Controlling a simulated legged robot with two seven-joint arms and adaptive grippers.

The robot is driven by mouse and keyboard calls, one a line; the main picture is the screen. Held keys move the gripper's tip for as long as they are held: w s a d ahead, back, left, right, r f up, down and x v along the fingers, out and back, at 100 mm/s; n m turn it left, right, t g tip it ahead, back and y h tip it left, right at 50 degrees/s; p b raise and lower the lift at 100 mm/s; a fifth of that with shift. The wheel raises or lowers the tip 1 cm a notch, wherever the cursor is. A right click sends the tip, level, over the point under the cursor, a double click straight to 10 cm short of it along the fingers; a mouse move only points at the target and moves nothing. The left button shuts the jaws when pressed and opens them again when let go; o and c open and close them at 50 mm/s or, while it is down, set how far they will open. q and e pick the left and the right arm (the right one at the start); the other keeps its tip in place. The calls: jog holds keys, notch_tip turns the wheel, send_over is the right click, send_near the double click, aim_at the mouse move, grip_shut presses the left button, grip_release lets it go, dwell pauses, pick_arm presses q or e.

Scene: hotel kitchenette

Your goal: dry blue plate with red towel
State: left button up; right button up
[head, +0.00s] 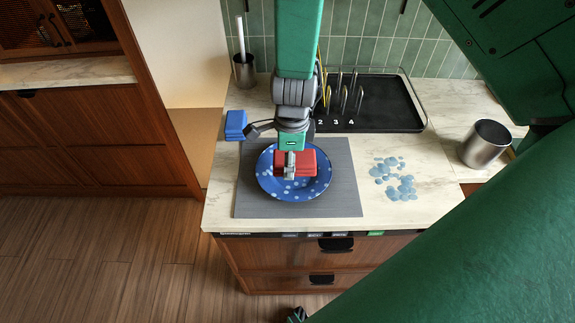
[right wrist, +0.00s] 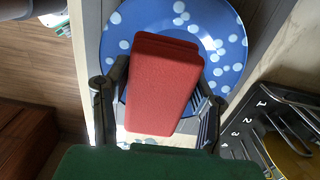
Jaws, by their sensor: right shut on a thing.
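The blue plate (head: 267,188) lies flat on a grey mat (head: 347,190) on the counter, with pale spots like water drops scattered over it. It also shows in the right wrist view (right wrist: 222,60), spots around its rim. My right gripper (head: 291,166) is over the plate's middle, shut on the folded red towel (head: 312,163). The towel (right wrist: 165,85) sits between the two fingers in the right wrist view and covers part of the plate. Whether it touches the plate is hard to tell. My left gripper is not in view.
A black tray (head: 405,118) with a numbered rack (head: 345,97) stands behind, a yellow item in it. A blue folded cloth (head: 235,125) lies left, near a metal holder (head: 244,72). A puddle (head: 398,185) and a steel cup (head: 485,145) are to the right.

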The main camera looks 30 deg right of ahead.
jog(key=shift+r, duration=2.6)
jog(key=shift+s, duration=0.1)
